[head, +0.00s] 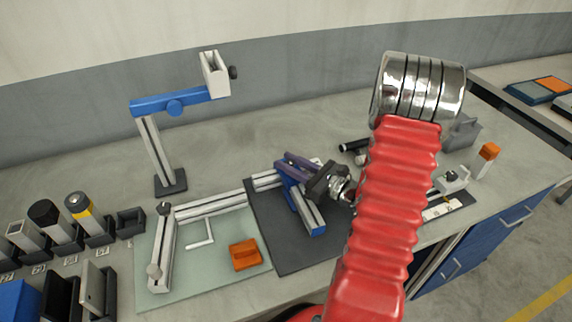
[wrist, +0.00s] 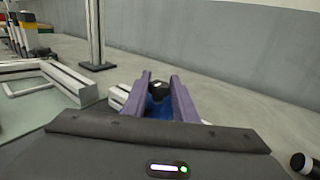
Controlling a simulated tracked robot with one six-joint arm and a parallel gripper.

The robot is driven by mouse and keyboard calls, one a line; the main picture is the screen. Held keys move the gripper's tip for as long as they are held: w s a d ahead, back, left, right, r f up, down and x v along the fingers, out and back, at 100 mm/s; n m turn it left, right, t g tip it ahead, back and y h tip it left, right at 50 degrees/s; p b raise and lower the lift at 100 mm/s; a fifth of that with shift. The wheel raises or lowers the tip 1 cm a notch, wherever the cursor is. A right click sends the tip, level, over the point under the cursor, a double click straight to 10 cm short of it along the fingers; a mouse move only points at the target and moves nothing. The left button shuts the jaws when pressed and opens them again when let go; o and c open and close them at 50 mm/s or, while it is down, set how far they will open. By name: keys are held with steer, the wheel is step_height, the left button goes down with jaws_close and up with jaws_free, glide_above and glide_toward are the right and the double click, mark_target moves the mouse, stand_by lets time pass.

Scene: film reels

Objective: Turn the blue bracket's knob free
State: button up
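The blue bracket (head: 296,197) sits on the dark mat with a silver rail at its lower end. It also shows in the wrist view (wrist: 158,108), low between my fingers. Its black knob (wrist: 159,89) lies between the two purple fingers near their tips. My gripper (head: 283,162) reaches over the bracket from the right, and in the wrist view (wrist: 159,80) the fingers stand apart on either side of the knob. I cannot tell whether they press on it. In the head view the gripper and its dark body hide the knob and part of the bracket.
A tall post (head: 154,150) carries a blue arm (head: 172,101) at back left. A light green mat (head: 190,282) holds silver rails and an orange block (head: 245,254). Dark holders with cylinders (head: 45,215) stand far left. A black-capped cylinder (wrist: 300,162) lies at the lower right.

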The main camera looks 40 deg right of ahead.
jaws_close()
steer(key=shift+n+y, duration=0.4)
steer(key=shift+y, duration=0.2)
steer(key=shift+n+g+y, duration=0.5)
steer(key=shift+y, duration=0.2)
steer(key=shift+o, duration=2.3)
jaws_free()
steer(key=shift+s+d, duration=0.1)
